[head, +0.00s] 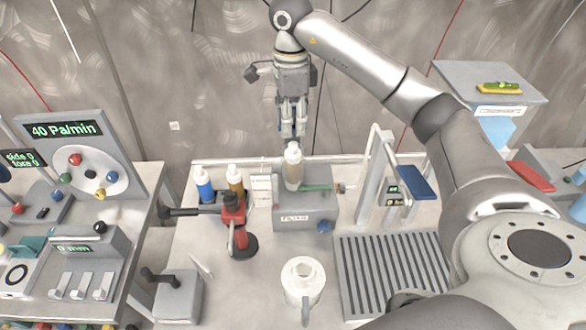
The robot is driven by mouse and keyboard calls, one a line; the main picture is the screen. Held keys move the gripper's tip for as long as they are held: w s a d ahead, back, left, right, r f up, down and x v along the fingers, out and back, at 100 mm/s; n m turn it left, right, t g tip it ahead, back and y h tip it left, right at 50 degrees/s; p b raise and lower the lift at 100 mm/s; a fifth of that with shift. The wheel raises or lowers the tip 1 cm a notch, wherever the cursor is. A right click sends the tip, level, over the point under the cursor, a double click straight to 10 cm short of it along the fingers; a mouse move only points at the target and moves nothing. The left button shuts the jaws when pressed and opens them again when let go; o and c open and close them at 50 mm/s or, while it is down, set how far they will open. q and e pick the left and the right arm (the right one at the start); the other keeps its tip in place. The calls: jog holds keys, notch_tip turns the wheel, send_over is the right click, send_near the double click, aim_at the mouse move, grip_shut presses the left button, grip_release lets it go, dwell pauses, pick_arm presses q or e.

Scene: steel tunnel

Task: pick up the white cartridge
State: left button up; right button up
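A whitish, beige-tinted cartridge (293,167) with a narrow top stands upright at the grey labelled box (305,208) in the middle of the bench. It is the palest of the bottle-shaped things here; whether its base sits in a hole is hard to tell. My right gripper (293,132) points down from the top, right above or just behind the cartridge's top. Its fingers look close together, and their exact gap is too small to judge. I see nothing held in them. My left gripper is not in view.
A blue bottle (203,186) and a brown bottle (235,180) stand left of the box, near a red clamp stand (240,238). A white jug (303,280) stands in front. A slotted grey tray (385,272) and a frame with a blue paddle (417,182) are at right.

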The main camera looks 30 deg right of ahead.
aim_at(294, 144)
jog(key=shift+s+f+p, duration=0.1)
jog(key=shift+f+p, duration=0.3)
jog(key=shift+f, duration=0.1)
jog(key=f, duration=0.1)
jog(key=f+p, duration=0.1)
jog(key=f, duration=0.1)
jog(key=shift+s+d, duration=0.15)
jog(key=shift+s, duration=0.05)
jog(key=shift+f+p, duration=0.3)
jog(key=shift+f, duration=0.3)
grip_shut()
